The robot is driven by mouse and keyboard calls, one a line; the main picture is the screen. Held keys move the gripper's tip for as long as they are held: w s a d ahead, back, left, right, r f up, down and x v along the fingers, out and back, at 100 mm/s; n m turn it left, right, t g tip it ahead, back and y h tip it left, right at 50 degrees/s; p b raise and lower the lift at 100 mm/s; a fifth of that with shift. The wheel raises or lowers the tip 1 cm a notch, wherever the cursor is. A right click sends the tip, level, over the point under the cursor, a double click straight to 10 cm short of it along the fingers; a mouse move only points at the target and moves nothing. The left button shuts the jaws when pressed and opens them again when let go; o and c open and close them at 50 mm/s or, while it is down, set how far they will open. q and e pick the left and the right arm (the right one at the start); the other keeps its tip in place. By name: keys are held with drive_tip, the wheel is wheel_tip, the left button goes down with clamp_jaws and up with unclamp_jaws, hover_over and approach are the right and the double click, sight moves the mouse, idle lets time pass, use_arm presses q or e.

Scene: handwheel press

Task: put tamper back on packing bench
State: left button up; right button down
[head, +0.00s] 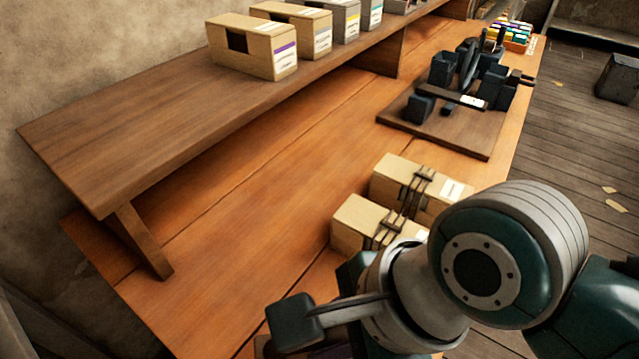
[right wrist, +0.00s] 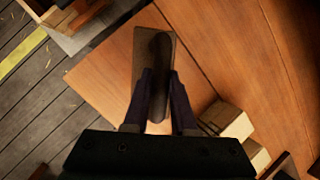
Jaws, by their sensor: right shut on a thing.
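In the right wrist view, my right gripper (right wrist: 162,76) is shut on the tamper (right wrist: 160,48), a dark, rounded, elongated tool between its two fingers. A flat brown rectangular piece (right wrist: 139,48) shows behind the tamper. I cannot tell whether it is part of the tamper or lies on the bench, or whether the tamper touches the wood. The orange-brown packing bench (head: 215,240) runs diagonally through the head view, and its corner end (right wrist: 100,85) shows below the gripper. In the head view my right arm covers the near bench end and hides the tamper. My left gripper is out of view.
Two strapped cardboard boxes (head: 352,222) (head: 397,172) stand on the bench near my arm. The press (head: 465,85) on its dark board is farther back. A raised shelf (head: 150,135) carries several boxes (head: 255,45). The bench's left front stretch is clear.

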wheel_tip(320, 180, down, 6)
drive_tip(key=shift+r+b, duration=0.1)
drive_tip(key=shift+b, duration=0.85)
drive_tip(key=c, duration=0.7)
unclamp_jaws()
drive_tip(key=shift+c, duration=0.2)
